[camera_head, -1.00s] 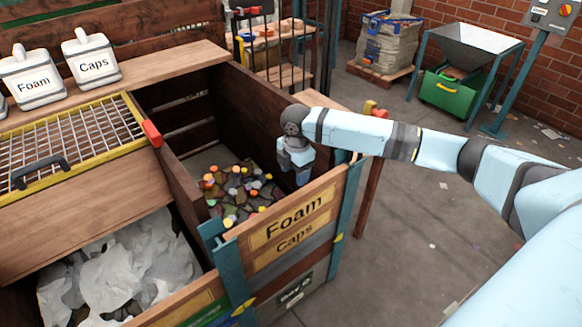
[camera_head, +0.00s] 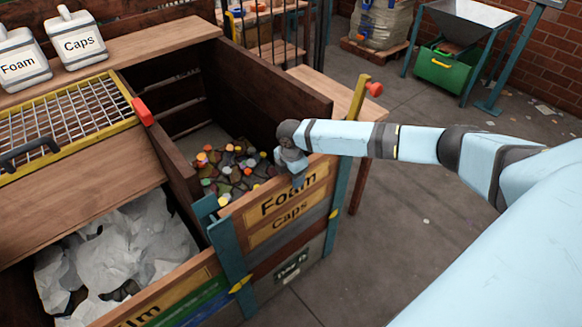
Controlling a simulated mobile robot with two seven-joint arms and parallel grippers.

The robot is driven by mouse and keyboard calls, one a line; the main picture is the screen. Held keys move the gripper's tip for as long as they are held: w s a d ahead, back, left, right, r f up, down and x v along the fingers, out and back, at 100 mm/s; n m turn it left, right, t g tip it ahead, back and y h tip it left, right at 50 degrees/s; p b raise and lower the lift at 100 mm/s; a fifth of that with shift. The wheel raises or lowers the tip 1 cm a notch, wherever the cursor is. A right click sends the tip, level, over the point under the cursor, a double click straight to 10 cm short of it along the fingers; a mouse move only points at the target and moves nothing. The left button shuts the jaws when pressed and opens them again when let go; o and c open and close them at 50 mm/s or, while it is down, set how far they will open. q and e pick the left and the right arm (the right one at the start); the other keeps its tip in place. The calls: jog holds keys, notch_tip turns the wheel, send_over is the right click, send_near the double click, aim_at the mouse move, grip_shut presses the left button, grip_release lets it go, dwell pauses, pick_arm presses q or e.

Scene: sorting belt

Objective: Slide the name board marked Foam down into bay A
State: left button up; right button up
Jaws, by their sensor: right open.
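The name board marked Foam (camera_head: 292,199) is yellow-brown with black letters. It stands between teal posts at the front of the bay of coloured caps, directly above a board marked Caps (camera_head: 279,229). My right gripper (camera_head: 297,178) is at the top edge of the Foam board, pointing down. It is open, but its fingers are small and partly hidden, so I cannot tell whether they touch or straddle the board. A small dark bay plate (camera_head: 291,271) sits lower on the front; its letter is not clear. My left gripper is not in view.
Loose caps (camera_head: 230,168) lie in the bay. A teal post (camera_head: 222,235) separates it from a bay of white film (camera_head: 120,250). White jugs marked Foam (camera_head: 20,66) and Caps (camera_head: 79,43) stand on the ledge.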

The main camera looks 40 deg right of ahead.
jog(key=shift+f, duration=0.25)
grip_shut()
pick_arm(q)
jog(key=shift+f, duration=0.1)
pick_arm(e)
jog(key=shift+w+r, duration=0.1)
jog(key=shift+r, duration=0.05)
pick_arm(q)
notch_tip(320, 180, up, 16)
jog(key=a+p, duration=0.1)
jog(key=p, duration=1.8)
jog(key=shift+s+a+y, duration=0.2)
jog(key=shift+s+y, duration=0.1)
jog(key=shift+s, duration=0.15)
pick_arm(e)
notch_tip(320, 180, up, 21)
